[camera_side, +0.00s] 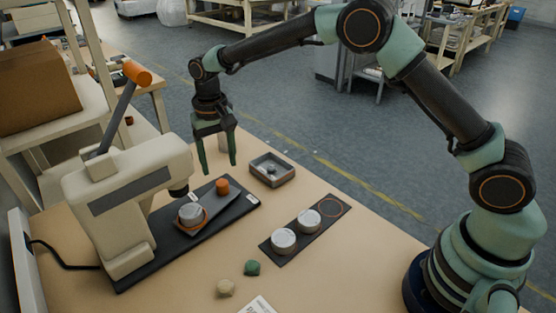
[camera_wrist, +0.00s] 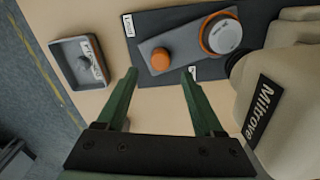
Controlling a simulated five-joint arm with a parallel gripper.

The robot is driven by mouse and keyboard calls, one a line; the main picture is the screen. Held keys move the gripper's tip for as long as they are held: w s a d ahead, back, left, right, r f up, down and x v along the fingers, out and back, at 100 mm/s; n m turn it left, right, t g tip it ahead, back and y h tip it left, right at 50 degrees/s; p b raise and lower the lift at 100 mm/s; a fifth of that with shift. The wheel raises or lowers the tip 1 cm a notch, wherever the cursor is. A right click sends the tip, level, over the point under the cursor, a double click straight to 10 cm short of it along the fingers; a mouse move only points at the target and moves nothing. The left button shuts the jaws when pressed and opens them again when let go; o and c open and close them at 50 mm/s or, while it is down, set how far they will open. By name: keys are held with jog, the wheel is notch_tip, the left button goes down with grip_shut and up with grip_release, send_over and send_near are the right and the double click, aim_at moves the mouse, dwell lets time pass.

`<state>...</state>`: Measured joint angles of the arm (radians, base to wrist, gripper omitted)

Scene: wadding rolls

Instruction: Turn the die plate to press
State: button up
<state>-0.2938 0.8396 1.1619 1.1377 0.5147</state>
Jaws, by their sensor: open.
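The grey die plate (camera_side: 213,205) lies on the dark base of the cream press (camera_side: 125,200). It carries an orange knob (camera_side: 222,186) at one end and a pale round piece (camera_side: 191,213) in an orange ring at the other. In the wrist view the die plate (camera_wrist: 183,46) lies slanted, with the knob (camera_wrist: 161,60) just beyond the space between my fingertips and the ringed piece (camera_wrist: 222,35) to its right, near the press head. My gripper (camera_side: 219,168) is open and empty, pointing down above the knob end; its fingers also show in the wrist view (camera_wrist: 160,76).
A grey tray (camera_side: 290,175) with a small part inside stands right of the press. A dark strip (camera_side: 268,247) holds two pale round pieces and an empty ring mark. Green and beige lumps (camera_side: 252,268) lie in front. The press lever (camera_side: 122,108) is up.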

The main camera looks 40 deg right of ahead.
aim_at(222, 182)
notch_tip(222, 182, down, 6)
jog(key=shift+r, duration=0.1)
jog(key=shift+c, duration=0.3)
grip_shut()
jog(key=shift+r, duration=0.1)
dwell(1.2)
